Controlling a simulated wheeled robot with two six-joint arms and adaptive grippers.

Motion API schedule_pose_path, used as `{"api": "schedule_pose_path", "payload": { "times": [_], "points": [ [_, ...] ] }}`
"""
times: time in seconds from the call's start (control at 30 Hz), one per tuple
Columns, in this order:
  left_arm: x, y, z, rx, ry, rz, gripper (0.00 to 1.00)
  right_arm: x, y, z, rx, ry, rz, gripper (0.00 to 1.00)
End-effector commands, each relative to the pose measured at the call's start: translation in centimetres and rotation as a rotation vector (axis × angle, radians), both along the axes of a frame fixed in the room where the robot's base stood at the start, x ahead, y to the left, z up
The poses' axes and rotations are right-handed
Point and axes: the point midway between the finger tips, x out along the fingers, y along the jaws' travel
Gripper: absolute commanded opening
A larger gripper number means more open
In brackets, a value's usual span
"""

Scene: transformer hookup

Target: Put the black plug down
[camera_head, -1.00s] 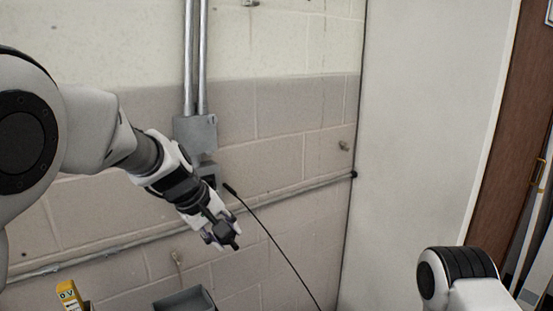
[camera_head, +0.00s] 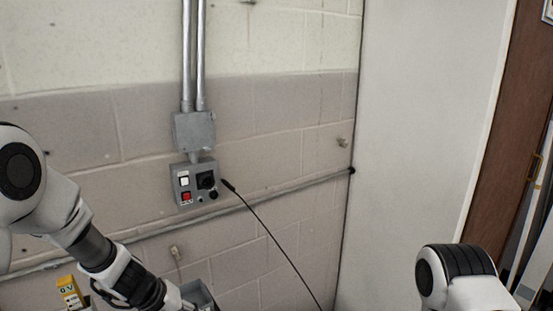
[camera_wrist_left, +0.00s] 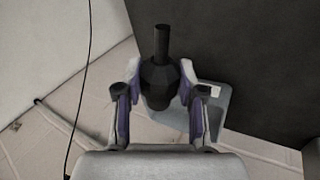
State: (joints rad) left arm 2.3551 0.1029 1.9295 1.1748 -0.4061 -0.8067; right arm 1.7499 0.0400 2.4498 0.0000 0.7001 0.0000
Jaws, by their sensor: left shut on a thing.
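The black plug (camera_wrist_left: 160,78), a faceted body with a round stem, stands between the fingers of my left gripper (camera_wrist_left: 160,98) in the left wrist view. The gripper is shut on it. In the head view my left arm reaches down to the bottom edge, where the wrist is beside a grey open box (camera_head: 201,297). The plug is not discernible there. A grey box with a white rim (camera_wrist_left: 222,108) shows below and behind the plug in the wrist view. I cannot tell whether the plug touches it. My right gripper is out of view.
A grey control box (camera_head: 196,184) with white and red buttons and a black round knob or socket is on the wall. A black cable (camera_head: 262,222) ends beside it and runs down right. A yellow labelled block (camera_head: 69,291) is at bottom left.

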Motion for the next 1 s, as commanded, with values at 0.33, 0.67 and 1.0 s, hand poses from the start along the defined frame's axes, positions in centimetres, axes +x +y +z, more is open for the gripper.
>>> {"api": "schedule_pose_path", "payload": {
  "times": [0.33, 0.67, 1.0],
  "points": [
    [-0.6, 0.5, -0.7, 0.0, -0.004, -0.379, 0.0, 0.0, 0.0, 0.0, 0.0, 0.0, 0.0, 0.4],
    [-1.8, 0.6, -1.5, 0.015, 0.004, -0.377, 0.0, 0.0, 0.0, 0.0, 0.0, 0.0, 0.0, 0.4],
    [-13.4, -0.7, -3.5, 0.037, 0.004, -0.323, 0.0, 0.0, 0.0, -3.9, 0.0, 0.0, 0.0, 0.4]
  ]
}}
